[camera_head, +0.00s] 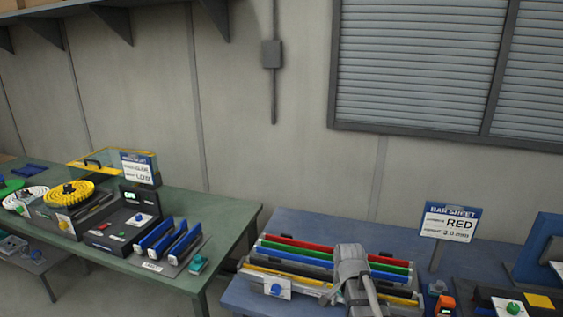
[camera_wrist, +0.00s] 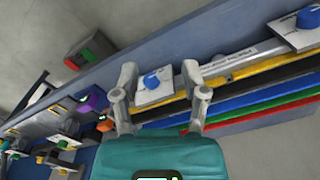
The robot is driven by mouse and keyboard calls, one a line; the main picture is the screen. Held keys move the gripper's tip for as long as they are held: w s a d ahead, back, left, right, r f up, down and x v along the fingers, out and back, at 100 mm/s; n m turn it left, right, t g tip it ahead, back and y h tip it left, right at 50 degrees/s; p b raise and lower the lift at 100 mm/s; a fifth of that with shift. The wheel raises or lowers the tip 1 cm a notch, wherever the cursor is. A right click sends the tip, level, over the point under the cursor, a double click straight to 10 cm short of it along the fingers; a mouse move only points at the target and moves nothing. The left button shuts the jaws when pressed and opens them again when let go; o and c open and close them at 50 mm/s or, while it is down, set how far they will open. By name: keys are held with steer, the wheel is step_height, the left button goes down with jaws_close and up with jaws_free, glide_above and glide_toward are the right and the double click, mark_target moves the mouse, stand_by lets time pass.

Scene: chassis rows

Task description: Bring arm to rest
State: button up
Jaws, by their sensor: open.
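My gripper (camera_wrist: 159,75) is open in the wrist view, with its two grey fingers spread and nothing between them. A plate with a blue knob (camera_wrist: 153,82) shows behind the gap between the fingers. In the head view, the grey end of my arm (camera_head: 353,275) is over the right part of a rack of coloured bars (camera_head: 290,263), hiding some of it. The bars are red, green, blue, black and yellow. Whether a finger touches the rack or the plate I cannot tell.
A blue table (camera_head: 290,222) bears the rack and a sign reading RED (camera_head: 452,222). An orange-topped device (camera_head: 445,304) stands right of my arm. A green table (camera_head: 220,207) at left holds yellow and white discs and blue bars. A gap separates the tables.

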steer(key=s+f+n+b, duration=0.1)
steer(key=s+n, duration=0.5)
steer(key=n, duration=0.2)
steer(key=shift+s+a+n, duration=0.25)
steer(key=shift+a+n, duration=0.1)
steer(key=shift+n, duration=0.05)
steer(key=shift+f, duration=0.1)
stand_by(0.4)
